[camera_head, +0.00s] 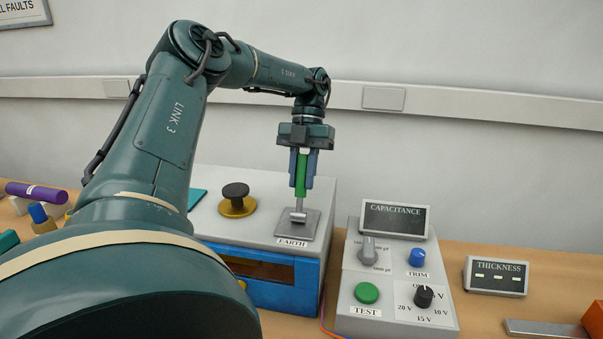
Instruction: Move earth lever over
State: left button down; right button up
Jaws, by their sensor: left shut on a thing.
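The earth lever (301,176) has a green handle on a metal stem, rising from a grey plate on top of a blue and white box. It stands close to upright. A label reading EARTH (291,243) is at the front edge of the plate. My left gripper (302,182) points down from above, with its blue fingers on both sides of the green handle, shut on it. My right gripper is not in view.
A capacitance meter (352,308) with knobs and a green button stands right of the box. A thickness display (496,276) is further right. A black knob on a brass base (236,203) sits left of the lever. My left arm hides much of the left bench.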

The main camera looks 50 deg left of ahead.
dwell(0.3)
pick_arm(q)
jog(key=c, duration=1.2)
grip_release()
jog(key=shift+c, duration=0.2)
jog(key=v, duration=0.7)
jog(key=shift+r, duration=0.2)
